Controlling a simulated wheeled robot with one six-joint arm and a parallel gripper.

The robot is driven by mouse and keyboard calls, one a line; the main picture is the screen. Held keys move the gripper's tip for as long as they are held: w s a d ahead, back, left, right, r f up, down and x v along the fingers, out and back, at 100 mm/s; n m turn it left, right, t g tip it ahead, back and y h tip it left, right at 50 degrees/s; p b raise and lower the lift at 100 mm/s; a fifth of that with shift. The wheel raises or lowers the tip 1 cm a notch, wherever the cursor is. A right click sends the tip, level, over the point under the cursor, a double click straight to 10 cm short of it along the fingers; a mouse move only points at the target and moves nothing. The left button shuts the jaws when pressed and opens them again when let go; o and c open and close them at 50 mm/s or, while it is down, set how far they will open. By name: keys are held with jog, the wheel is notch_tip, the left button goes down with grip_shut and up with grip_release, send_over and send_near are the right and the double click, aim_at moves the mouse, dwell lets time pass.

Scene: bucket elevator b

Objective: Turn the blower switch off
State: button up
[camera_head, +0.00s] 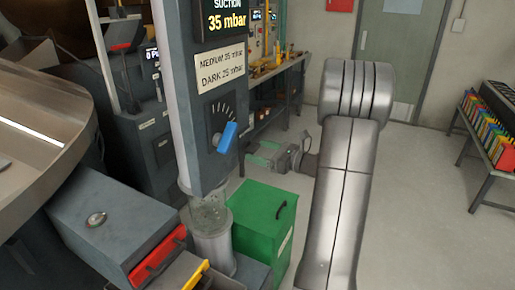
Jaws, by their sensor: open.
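A grey control column (198,75) stands in the middle left. Its display (228,18) reads "SUCTION 35 mbar", above a label plate (220,70) reading "MEDIUM 35 mbar" and "DARK 25 mbar". Below is a dial (217,112) with tick marks and a tilted blue handle (227,138). I cannot read any label that names a blower switch, so I cannot tell which control it is. My gripper (258,155) is open and empty, to the right of the column and slightly below the blue handle, apart from it. My large grey arm comes in from the right.
A green box (262,215) with a black handle stands below my gripper. A clear tube (209,212) is under the column. A grey box with a round button (96,219) and a red drawer front (158,257) are at lower left.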

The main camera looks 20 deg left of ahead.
jog(key=shift+w+a, duration=0.1)
jog(key=shift+a, duration=0.7)
jog(key=c, duration=1)
